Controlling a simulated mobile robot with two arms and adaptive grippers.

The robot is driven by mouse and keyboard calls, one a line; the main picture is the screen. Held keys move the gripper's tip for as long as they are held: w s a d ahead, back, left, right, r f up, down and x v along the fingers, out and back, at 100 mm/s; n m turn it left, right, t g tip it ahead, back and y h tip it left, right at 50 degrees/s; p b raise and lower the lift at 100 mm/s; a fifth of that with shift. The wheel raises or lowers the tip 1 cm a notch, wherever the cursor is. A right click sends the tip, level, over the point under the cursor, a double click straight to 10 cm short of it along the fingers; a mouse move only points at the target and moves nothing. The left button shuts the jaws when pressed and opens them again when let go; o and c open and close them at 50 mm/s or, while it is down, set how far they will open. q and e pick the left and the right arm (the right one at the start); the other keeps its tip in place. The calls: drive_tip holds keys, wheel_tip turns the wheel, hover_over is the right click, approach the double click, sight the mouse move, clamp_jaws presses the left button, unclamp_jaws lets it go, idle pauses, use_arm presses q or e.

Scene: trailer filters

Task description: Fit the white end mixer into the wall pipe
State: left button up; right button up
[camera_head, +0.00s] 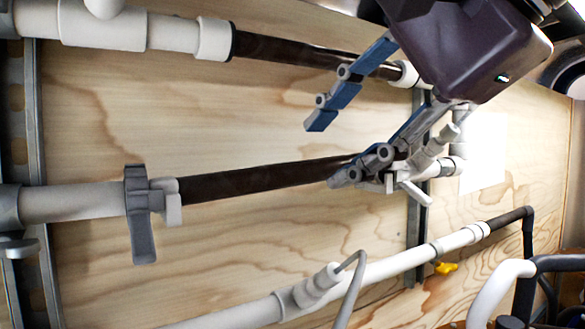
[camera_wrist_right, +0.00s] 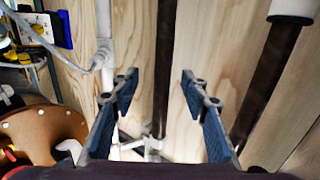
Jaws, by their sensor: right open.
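The wall pipe run in the middle has a grey-white pipe (camera_head: 75,202) at left and a dark tube (camera_head: 255,180) in line with it. A white fitting (camera_head: 438,150) at the tube's right end is partly behind my right gripper; it also shows in the wrist view (camera_wrist_right: 152,146). A second dark tube (camera_head: 290,51) above runs between white collars. I cannot tell which part is the white end mixer. My right gripper (camera_head: 330,150) is open near the middle tube, which shows between its fingers in the wrist view (camera_wrist_right: 162,75). My left gripper is not in view.
A grey clamp-like handle (camera_head: 139,215) sits on the middle pipe. A lower white pipe (camera_head: 375,270) crosses below, with a yellow handle (camera_head: 446,268) and a grey hose. The plywood wall (camera_head: 110,120) is bare between the pipes. Dark and white bent pipes stand at lower right.

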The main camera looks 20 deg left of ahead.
sight(308, 166)
drive_tip(key=shift+w+a+f+p, duration=0.4)
drive_tip(key=shift+w+a+f, duration=0.05)
drive_tip(key=shift+w, duration=0.25)
drive_tip(key=p+x, duration=0.1)
drive_tip(key=x, duration=0.1)
drive_tip(key=p+x, duration=0.1)
drive_tip(key=x, duration=0.2)
drive_tip(key=shift+a+r, duration=0.15)
drive_tip(key=shift+r, duration=0.15)
drive_tip(key=shift+w+f, duration=0.15)
drive_tip(key=shift+c, duration=0.7)
drive_tip(key=c, duration=0.5)
clamp_jaws()
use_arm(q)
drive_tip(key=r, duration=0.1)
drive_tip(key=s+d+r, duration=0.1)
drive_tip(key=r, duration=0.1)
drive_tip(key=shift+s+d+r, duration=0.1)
